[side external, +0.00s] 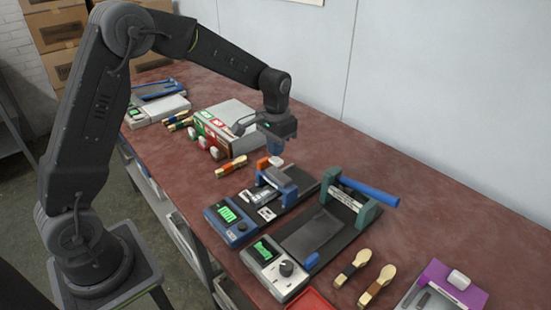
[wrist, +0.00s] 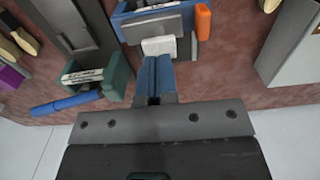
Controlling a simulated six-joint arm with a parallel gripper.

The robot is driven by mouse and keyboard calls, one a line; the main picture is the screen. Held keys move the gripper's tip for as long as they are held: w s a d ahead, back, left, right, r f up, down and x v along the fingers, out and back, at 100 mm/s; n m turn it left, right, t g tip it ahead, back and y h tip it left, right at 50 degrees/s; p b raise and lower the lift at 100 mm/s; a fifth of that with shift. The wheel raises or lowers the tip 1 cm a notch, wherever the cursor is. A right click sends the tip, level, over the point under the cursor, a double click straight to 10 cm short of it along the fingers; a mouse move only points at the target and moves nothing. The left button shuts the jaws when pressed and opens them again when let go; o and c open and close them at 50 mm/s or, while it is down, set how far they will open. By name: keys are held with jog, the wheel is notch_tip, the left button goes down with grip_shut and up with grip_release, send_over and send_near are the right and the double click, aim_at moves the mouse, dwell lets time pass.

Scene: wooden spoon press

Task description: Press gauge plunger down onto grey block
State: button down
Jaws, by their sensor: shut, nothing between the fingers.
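The blue press gauge (side external: 232,222) with a green display stands on the table, with a blue frame (side external: 290,187) behind it. A white cap (side external: 276,161), which looks like the plunger top, and an orange part (side external: 263,163) sit at the frame's top. In the wrist view the white cap (wrist: 158,46) lies just beyond my blue fingertips, with the orange part (wrist: 203,22) to its right. My gripper (side external: 273,148) is shut and empty, pointing down just above the white cap. Contact cannot be told. I cannot clearly make out the grey block under the frame.
A second press with a green frame and blue handle (side external: 370,192) stands close to the right. Wooden spoons (side external: 377,285) lie at front right. A red, green and white box (side external: 222,125) stands behind left. The table's back right is clear.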

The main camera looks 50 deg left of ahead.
aim_at(276, 159)
jog(key=shift+f, duration=1.6)
jog(key=shift+r, duration=0.1)
dwell(0.5)
jog(key=shift+r, duration=3.45)
jog(key=shift+s+r, duration=0.15)
jog(key=shift+r, duration=0.1)
jog(key=s+d+r+t, duration=0.1)
jog(key=s+r+t, duration=0.1)
jog(key=s, duration=0.6)
jog(key=s+d+r+t, duration=0.1)
jog(key=s+r, duration=0.3)
jog(key=s, duration=0.5)
jog(key=s+d+r+t, duration=0.2)
jog(key=s+d+r, duration=0.1)
jog(key=s, duration=0.5)
jog(key=shift+s+d+r+t, duration=0.2)
jog(key=shift+s+r+t, duration=0.1)
jog(key=shift+s+r, duration=0.1)
